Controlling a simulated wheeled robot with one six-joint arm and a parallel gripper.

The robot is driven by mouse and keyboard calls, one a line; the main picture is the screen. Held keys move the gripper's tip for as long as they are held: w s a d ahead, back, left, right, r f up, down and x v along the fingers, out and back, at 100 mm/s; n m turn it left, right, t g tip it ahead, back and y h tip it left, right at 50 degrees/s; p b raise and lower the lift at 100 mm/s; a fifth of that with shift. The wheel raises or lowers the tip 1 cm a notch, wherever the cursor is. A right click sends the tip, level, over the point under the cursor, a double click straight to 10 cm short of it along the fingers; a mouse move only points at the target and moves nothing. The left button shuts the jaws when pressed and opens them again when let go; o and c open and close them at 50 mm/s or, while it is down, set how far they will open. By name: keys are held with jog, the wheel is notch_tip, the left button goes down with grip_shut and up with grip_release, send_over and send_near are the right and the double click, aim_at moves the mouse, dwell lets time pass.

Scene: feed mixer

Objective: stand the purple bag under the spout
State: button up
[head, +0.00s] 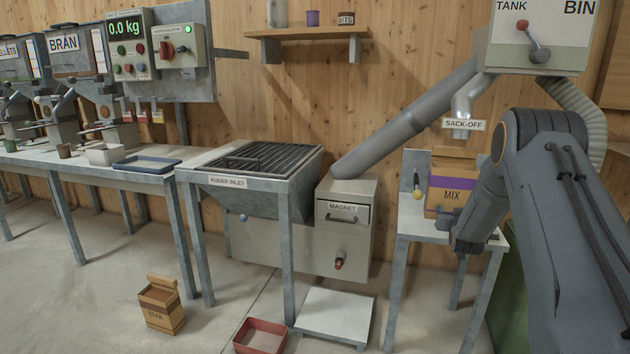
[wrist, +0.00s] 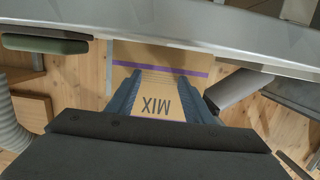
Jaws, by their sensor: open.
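The purple bag is a tan paper bag marked MIX (head: 452,196) with a purple band. It stands upright on the grey bench (head: 422,232), below the grey spout (head: 470,98) labelled SACK-OFF. Its mouth sits a little under the spout's end. My gripper (wrist: 161,98) is open in the wrist view, its two blue-grey fingers at the left and right of the bag's MIX face (wrist: 157,104). I cannot tell whether they touch it. In the head view my arm hides the bag's right lower part and most of the gripper.
The magnet housing (head: 345,236) is left of the bench. A brown bag (head: 161,306), a red tray (head: 260,337) and a low grey platform (head: 335,314) are on the floor.

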jog(key=shift+p+v, duration=1)
jog(key=shift+v, duration=0.2)
jog(key=f+p+v, duration=0.1)
jog(key=p+v, duration=0.3)
jog(key=v, duration=0.3)
jog(key=shift+s+f+p, duration=0.25)
jog(key=shift+s+p, duration=0.15)
jog(key=shift+a, duration=0.15)
